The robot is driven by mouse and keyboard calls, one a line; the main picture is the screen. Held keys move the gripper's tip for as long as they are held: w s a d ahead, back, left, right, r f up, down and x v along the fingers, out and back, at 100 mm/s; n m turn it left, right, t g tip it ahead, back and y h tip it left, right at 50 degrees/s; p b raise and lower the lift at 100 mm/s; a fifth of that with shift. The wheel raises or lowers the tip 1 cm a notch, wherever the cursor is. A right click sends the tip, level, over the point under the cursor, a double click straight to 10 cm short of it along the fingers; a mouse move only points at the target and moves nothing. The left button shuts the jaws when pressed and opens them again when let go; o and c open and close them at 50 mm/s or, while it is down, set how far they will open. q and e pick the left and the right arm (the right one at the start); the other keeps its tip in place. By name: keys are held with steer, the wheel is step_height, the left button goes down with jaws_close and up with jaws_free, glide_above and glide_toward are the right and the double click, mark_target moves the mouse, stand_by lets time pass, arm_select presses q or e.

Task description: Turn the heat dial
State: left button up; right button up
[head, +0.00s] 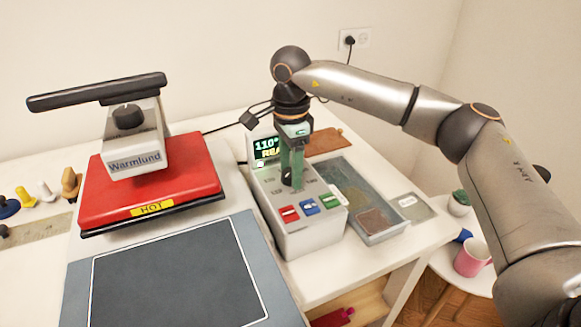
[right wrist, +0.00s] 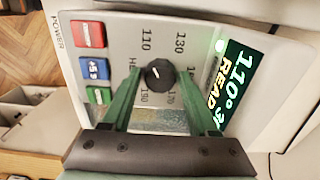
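The heat dial (right wrist: 159,75) is a small black knob with a white pointer line on the grey control box (head: 305,235). Printed numbers such as 110 and 130 ring it in the right wrist view. In the head view the right gripper (head: 291,180) points down over the box's top and mostly hides the dial. The lit display (head: 267,148) reads 110° with partly hidden letters below. My left gripper is out of view.
Red, blue and green buttons (head: 309,207) line the box's front edge. A red heat press (head: 150,185) marked HOT stands left, its dark lower plate (head: 175,280) in front. A grey tray (head: 352,190) lies right of the box. A pink mug (head: 471,259) stands on a side table.

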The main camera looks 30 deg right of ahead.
jaws_close()
steer(key=shift+m, duration=0.3)
steer(key=m+p, duration=0.1)
steer(key=m, duration=0.7)
steer(key=m+p, duration=0.1)
steer(key=m, duration=0.2)
steer(key=shift+r+m, duration=0.1)
steer(key=shift+m, duration=0.3)
steer(key=m+p, duration=0.1)
steer(key=m, duration=1)
steer(key=shift+w+p, duration=0.1)
steer(key=shift+p, duration=0.25)
steer(key=shift+m, duration=0.3)
